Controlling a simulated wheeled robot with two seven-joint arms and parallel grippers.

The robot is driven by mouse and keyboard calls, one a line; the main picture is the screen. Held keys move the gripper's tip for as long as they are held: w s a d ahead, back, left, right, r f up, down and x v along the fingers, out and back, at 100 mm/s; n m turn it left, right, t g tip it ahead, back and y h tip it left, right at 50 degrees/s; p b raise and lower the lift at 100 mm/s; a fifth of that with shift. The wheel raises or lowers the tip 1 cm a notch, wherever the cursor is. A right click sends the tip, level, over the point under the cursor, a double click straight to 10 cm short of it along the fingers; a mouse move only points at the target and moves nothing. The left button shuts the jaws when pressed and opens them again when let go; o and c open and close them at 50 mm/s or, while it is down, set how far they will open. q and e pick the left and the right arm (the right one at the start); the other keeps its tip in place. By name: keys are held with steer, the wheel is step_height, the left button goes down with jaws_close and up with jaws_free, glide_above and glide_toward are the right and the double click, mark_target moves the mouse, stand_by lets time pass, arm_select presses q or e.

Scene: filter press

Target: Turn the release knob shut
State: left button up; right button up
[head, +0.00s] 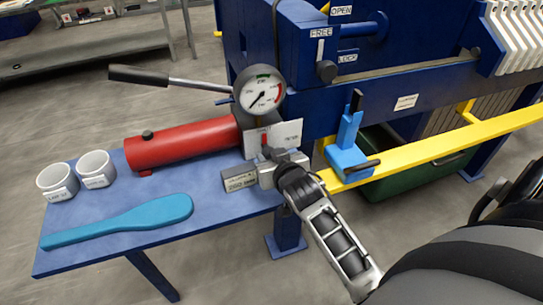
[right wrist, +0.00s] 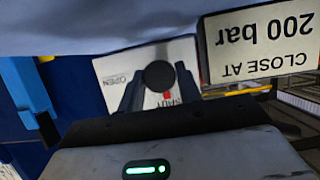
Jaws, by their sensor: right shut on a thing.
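The release knob (right wrist: 158,75) is a round black knob in front of a white plate (right wrist: 112,68) lettered OPEN and SHUT in the right wrist view. A small red mark shows beside the word SHUT. My right gripper (right wrist: 158,88) has its two dark fingers on either side of the knob and is shut on it. In the head view my right gripper (head: 270,154) is at the pump's front end, below the gauge, and hides most of the knob. The white plate (head: 287,132) shows behind it. My left gripper is not in view.
The red pump cylinder (head: 190,143) with its lever (head: 140,75) and pressure gauge (head: 261,92) sits on a blue table (head: 215,215). A "CLOSE AT 200 bar" sign (head: 239,180) stands beside my gripper. Two white cups (head: 58,182) and a blue paddle (head: 130,220) lie left. A yellow rail (head: 440,146) runs right.

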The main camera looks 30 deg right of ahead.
stand_by(0.3)
steer(key=o, duration=1)
steer(key=shift+c, duration=0.2)
steer(key=v, duration=1.2)
steer(key=s+a+f+n+g+y, duration=0.1)
steer(key=s+a+f+n+y, duration=0.1)
steer(key=f, duration=0.6)
steer(key=s+a+f+n+g+y, duration=0.2)
steer(key=s+a+f+n+y, duration=0.1)
steer(key=s+a+f, duration=0.3)
steer(key=a+f, duration=0.2)
steer(key=a, duration=0.1)
steer(key=shift+a+f+y, duration=0.25)
steer(key=shift+y, duration=0.15)
